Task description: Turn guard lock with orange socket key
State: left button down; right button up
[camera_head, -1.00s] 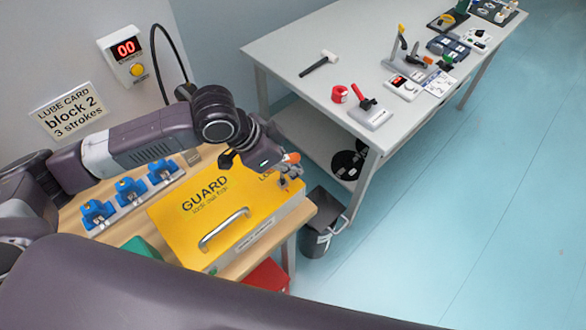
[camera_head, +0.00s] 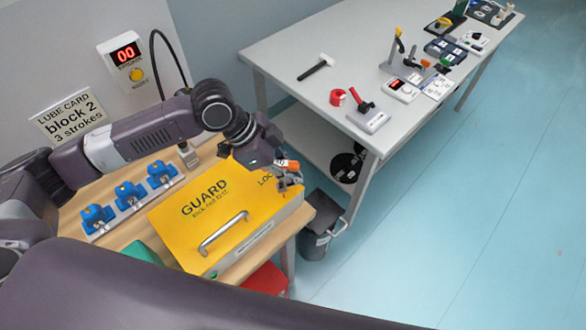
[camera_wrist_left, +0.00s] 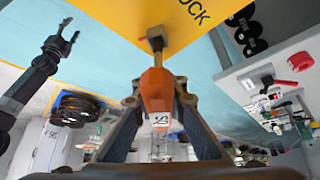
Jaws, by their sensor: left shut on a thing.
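The yellow guard (camera_head: 190,240) lies on the wooden bench, with a metal handle on top and "LOCK" lettering at its far right corner. My left gripper (camera_head: 290,178) is over that corner, shut on the orange socket key (camera_head: 287,164). In the left wrist view, the key's orange grip (camera_wrist_left: 157,92) is between the fingers, and its metal shaft points at the guard (camera_wrist_left: 185,15) beside the lettering. The shaft's end meets the guard's face there; the lock is hidden behind it, and I cannot tell how deep it sits. My right gripper (camera_wrist_left: 62,45) shows open and empty at the left.
Blue lubricator blocks (camera_head: 130,194) stand in a row left of the guard. A counter box (camera_head: 127,55) reading 00 is on the wall. A black bin (camera_head: 320,225) stands right of the bench. A white table (camera_head: 300,95) with tools is behind.

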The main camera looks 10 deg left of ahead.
aim_at(292, 166)
pick_arm(q)
jog(key=shift+s+r+m+g+p, duration=0.2)
jog(key=shift+m+g+p, duration=0.3)
jog(key=shift+m, duration=0.4)
jog(key=shift+s+f+m+g, duration=0.2)
jog(key=shift+m+g, duration=0.2)
jog(key=shift+m, duration=0.5)
jog(key=shift+p, duration=0.3)
jog(key=shift+r+p, duration=2.8)
jog(key=shift+r, duration=0.25)
jog(key=shift+f, duration=0.15)
